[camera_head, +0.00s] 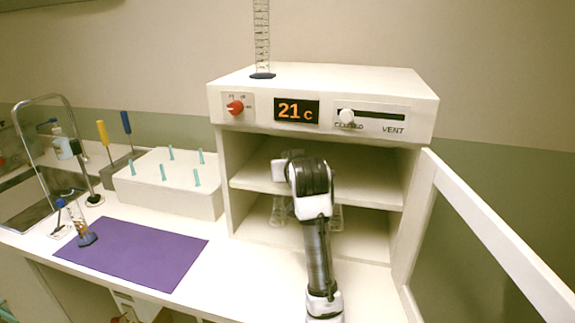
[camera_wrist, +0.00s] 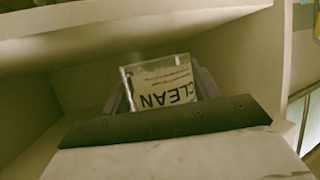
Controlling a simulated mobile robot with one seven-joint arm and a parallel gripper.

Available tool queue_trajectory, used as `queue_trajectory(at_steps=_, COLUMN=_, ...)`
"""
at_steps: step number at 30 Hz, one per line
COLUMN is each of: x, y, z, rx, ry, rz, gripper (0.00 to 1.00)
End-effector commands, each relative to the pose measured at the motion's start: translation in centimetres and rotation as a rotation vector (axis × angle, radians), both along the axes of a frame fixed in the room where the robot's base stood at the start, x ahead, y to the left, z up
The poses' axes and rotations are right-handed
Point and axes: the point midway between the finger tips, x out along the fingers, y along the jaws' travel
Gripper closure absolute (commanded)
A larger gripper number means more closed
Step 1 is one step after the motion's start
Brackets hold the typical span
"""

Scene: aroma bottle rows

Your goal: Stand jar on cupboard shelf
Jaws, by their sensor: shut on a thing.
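A clear, square-sided jar (camera_wrist: 158,78) with a white label reading "CLEAN" sits between the fingers of my gripper (camera_wrist: 162,92) in the wrist view. My gripper is shut on it, inside the cupboard (camera_head: 226,170). In the head view my arm reaches into the open cupboard at the level of the middle shelf (camera_head: 375,197), and hides the jar and the fingertips. I cannot tell whether the jar touches the shelf.
The cupboard's door (camera_head: 490,232) stands open at the right. Glass items (camera_head: 336,217) show in the lower compartment, partly behind my arm. A measuring cylinder (camera_head: 262,40) stands on top. At left are a white peg block (camera_head: 170,185) and a purple mat (camera_head: 135,255).

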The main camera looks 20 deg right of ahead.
Motion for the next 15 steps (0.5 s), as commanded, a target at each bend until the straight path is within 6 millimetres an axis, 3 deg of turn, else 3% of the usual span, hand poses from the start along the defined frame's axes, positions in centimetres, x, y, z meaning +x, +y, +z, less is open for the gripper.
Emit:
queue_trajectory(at_steps=6, x=5.5, y=-1.1, z=0.2, rx=-0.001, ry=0.002, rz=0.000, gripper=0.63)
queue_trajectory(at_steps=10, x=7.3, y=-1.5, z=0.2, rx=-0.001, ry=0.000, rz=0.000, gripper=0.63)
queue_trajectory(at_steps=15, x=8.0, y=-1.6, z=-0.3, rx=-0.001, ry=-0.001, rz=0.000, gripper=0.63)
